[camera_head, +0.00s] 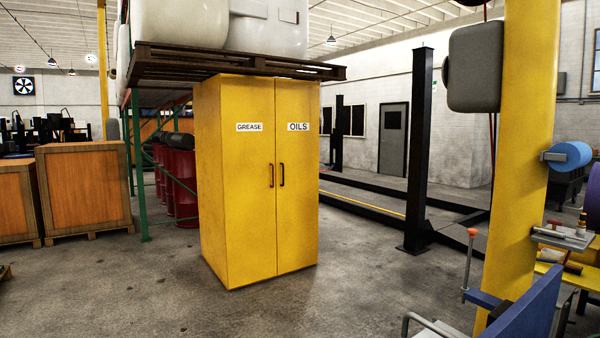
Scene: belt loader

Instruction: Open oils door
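A tall yellow cabinet (214,180) stands upright on the concrete floor near the middle of the view. Its right door (298,220) carries a white label reading OILS (298,127) and a dark vertical handle (282,175) near the centre seam. Its left door (250,220) carries a label reading GREASE (249,127) and its own handle (271,175). Both doors look shut. Neither of my grippers shows in this view.
A pallet (180,58) with white tanks sits above the cabinet. Wooden crates (85,188) and red drums (180,180) stand left. A yellow post (525,140), black column (418,150) and blue panel (530,308) stand right. The floor (330,300) before the cabinet is clear.

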